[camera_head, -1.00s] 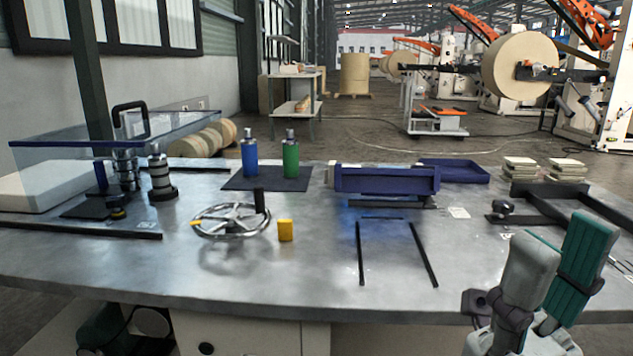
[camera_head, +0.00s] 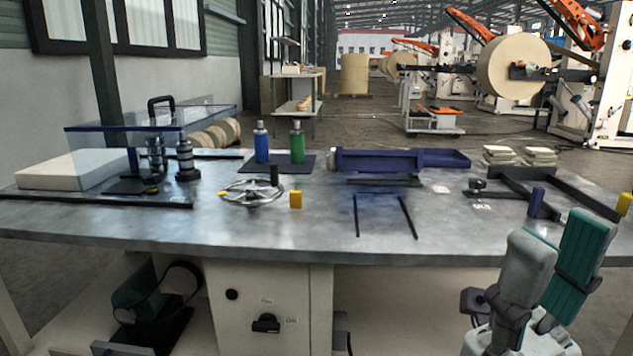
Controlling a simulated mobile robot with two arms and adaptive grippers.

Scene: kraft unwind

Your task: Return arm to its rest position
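My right gripper (camera_head: 553,228) is at the lower right, its fingers pointing up. One finger shows a grey back and the other a teal ribbed pad, with a gap between them. It looks open, and nothing shows in it. It appears in front of the metal worktable's (camera_head: 320,230) right part. My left arm and gripper are not in view.
A cabinet (camera_head: 268,300) stands below. The table's front middle is clear.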

